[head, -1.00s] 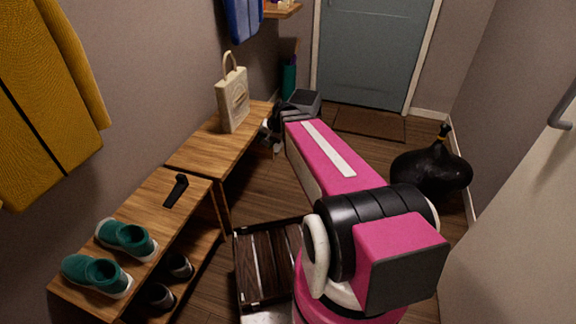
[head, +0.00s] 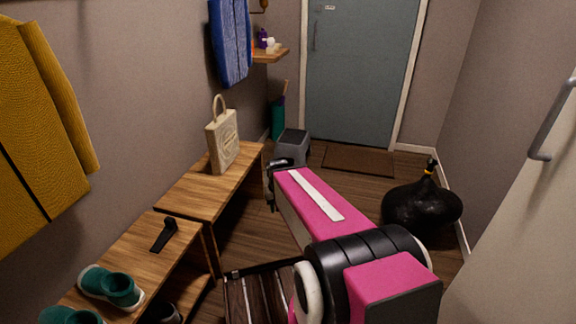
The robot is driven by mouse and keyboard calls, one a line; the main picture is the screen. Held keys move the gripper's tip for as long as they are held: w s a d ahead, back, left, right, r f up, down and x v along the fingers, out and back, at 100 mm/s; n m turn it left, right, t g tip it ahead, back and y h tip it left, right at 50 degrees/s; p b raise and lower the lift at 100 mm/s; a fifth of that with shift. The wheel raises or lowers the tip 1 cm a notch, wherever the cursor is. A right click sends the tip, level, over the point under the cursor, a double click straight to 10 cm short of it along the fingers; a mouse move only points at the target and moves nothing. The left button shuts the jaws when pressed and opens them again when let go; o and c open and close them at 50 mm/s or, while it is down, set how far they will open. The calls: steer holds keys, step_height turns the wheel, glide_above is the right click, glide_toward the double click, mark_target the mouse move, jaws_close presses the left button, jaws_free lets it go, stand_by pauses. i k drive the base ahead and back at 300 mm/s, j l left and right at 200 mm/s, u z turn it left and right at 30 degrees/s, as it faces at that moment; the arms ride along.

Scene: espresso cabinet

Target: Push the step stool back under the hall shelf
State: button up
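The step stool (head: 292,147) is a small grey stool with a dark top. It stands on the floor in the head view, near the far end of the bench and left of the door mat. The hall shelf (head: 270,55) is a small wooden wall shelf above and behind it, left of the door. My gripper (head: 271,188) is at the far end of my pink arm, on the near side of the stool, beside the bench end. It is small and dark here, partly hidden by my arm, so its finger opening is unclear.
A wooden bench (head: 190,197) with a tote bag (head: 222,140) runs along the left wall. A green umbrella stand (head: 277,120) is behind the stool. A black sack (head: 420,205) lies at right. A dark slatted crate (head: 262,296) is close in front. The door mat (head: 358,161) is clear.

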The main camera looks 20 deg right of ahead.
mark_target(293, 143)
steer(key=i+l, duration=0.3)
steer(key=i+l+z, duration=0.1)
steer(key=i+l, duration=0.25)
steer(key=i, duration=0.2)
steer(key=i+l, duration=0.25)
steer(key=i, duration=0.2)
steer(key=i+l+z, duration=0.1)
steer(key=i+l, duration=0.45)
steer(key=i, duration=0.3)
steer(key=i+l+z, duration=0.1)
steer(key=i+l, duration=0.15)
steer(key=i, duration=0.2)
